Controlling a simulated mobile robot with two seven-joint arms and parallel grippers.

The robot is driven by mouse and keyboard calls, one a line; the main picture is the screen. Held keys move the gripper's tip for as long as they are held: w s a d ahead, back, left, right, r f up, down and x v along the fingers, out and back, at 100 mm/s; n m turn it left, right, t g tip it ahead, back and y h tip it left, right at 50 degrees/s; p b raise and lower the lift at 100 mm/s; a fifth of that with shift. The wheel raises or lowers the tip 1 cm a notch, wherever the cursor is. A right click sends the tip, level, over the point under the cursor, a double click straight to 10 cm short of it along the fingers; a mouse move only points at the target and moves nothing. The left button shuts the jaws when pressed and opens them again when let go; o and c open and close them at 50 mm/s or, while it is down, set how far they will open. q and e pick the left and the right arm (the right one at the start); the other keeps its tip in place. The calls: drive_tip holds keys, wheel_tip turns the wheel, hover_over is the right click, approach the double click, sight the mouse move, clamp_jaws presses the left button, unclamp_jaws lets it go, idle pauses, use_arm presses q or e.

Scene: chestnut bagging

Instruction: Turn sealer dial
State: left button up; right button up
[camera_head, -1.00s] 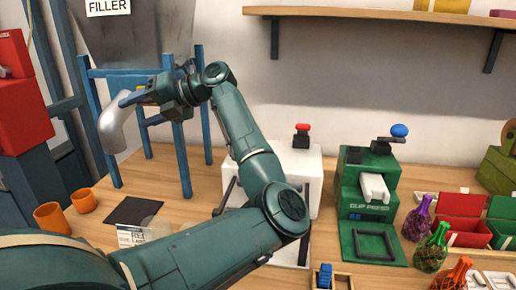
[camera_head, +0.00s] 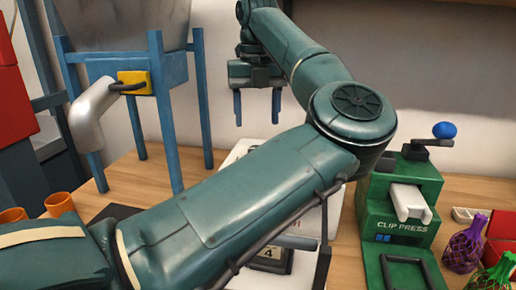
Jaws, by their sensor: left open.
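The white sealer (camera_head: 236,152) stands on the wooden table in the middle, mostly hidden behind my left arm. A dark plate marked 4 (camera_head: 268,257) shows low on its front, under my forearm; I cannot tell whether this is the dial. The sealer's red top knob is hidden. My left gripper (camera_head: 257,119) is open and empty, with its two blue fingers pointing down above the back left part of the sealer. It appears apart from the sealer. My right gripper is not in view.
The green clip press (camera_head: 405,227) with a blue-knobbed lever stands to the right. Purple (camera_head: 466,245) and green (camera_head: 497,272) net bags lie at the far right. The blue filler frame (camera_head: 166,110) with its yellow block and grey spout is at the left. Orange cups (camera_head: 60,203) stand at the lower left.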

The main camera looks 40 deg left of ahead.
use_arm(q)
wheel_tip(320, 180, down, 7)
drive_tip(key=shift+f+b, duration=0.1)
drive_tip(key=shift+b, duration=0.3)
drive_tip(key=shift+c, duration=0.5)
drive_tip(key=c, duration=0.9)
